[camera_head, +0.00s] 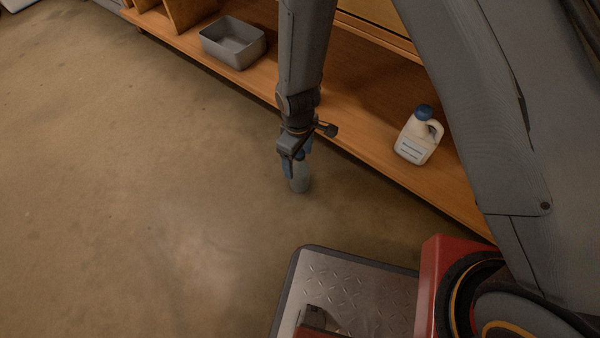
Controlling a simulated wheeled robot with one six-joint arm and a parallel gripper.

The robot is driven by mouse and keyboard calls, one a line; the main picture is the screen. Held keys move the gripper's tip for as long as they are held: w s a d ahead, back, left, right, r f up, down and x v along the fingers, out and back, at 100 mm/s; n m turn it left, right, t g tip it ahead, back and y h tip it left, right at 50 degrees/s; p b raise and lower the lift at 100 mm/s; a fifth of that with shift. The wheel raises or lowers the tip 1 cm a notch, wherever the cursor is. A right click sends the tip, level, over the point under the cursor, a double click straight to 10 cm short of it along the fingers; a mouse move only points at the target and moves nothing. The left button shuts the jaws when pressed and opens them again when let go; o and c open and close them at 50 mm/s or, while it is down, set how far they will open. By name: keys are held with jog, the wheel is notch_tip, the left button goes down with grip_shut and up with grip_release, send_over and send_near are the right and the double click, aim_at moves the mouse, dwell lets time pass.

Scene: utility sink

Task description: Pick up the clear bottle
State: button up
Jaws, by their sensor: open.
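The jaws are open. I cannot tell whether the fingers touch the bottle.
A white jug with a blue cap (417,136) stands on the low wooden shelf (365,105) to the right. A grey bin (233,42) sits on the shelf at the upper left. The concrete floor (130,190) to the left is clear.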

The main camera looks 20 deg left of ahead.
notch_tip(320, 180, down, 4)
jog(key=shift+d+r+b, duration=0.15)
jog(key=shift+r+b, duration=0.1)
jog(key=shift+b, duration=0.65)
jog(key=shift+r, duration=0.1)
grip_shut()
